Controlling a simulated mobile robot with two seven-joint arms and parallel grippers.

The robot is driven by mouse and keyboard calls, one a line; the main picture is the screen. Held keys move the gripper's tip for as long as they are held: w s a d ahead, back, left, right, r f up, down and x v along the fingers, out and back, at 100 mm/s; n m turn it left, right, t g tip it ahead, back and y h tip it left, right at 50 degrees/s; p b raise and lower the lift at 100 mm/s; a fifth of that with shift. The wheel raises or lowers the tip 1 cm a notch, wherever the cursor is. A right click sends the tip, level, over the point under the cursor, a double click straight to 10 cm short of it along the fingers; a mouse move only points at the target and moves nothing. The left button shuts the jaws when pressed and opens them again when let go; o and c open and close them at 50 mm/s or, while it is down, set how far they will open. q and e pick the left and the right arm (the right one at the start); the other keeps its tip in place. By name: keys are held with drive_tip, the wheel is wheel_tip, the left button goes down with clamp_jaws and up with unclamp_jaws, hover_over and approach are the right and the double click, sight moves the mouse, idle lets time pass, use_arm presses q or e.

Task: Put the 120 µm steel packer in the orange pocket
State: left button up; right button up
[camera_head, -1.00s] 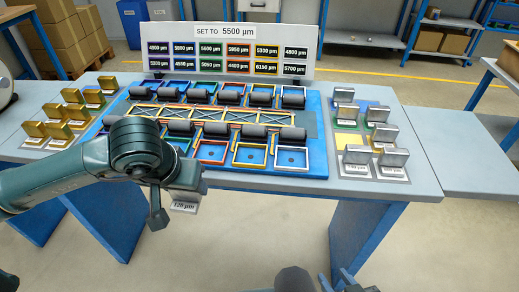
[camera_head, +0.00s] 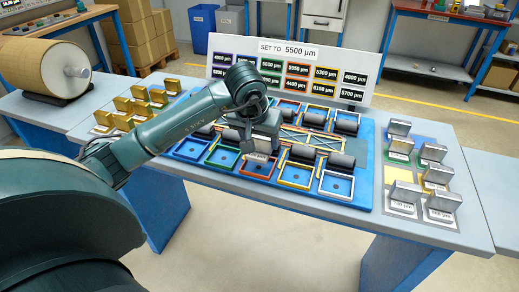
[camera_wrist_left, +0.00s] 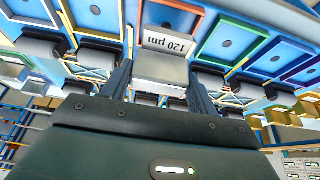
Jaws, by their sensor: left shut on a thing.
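My left gripper (camera_head: 262,142) is shut on the 120 µm steel packer (camera_head: 259,156), a grey block with a white label on a lip. In the left wrist view the packer (camera_wrist_left: 163,66) sits between the two fingers, its label reading 120 µm. The orange pocket (camera_head: 254,176) is a square orange frame with a blue floor in the front row of the blue fixture. The packer hides its back part in the head view. In the left wrist view the orange frame (camera_wrist_left: 201,25) shows behind the packer. I cannot tell whether they touch. My right gripper is not in view.
Green (camera_head: 222,157) and yellow (camera_head: 296,175) pockets flank the orange one. Dark rollers (camera_head: 341,161) stand behind the pockets. Several steel packers (camera_head: 433,152) stand at the right, brass ones (camera_head: 139,106) at the left. A sign board (camera_head: 290,66) rises behind the fixture.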

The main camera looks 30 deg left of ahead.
sight(259, 147)
use_arm(q)
wheel_tip(259, 147, down, 4)
drive_tip(key=shift+r, duration=0.2)
drive_tip(key=shift+f, duration=0.15)
drive_tip(key=shift+f, duration=0.15)
drive_tip(key=o, duration=1.1)
drive_tip(key=shift+o, duration=0.2)
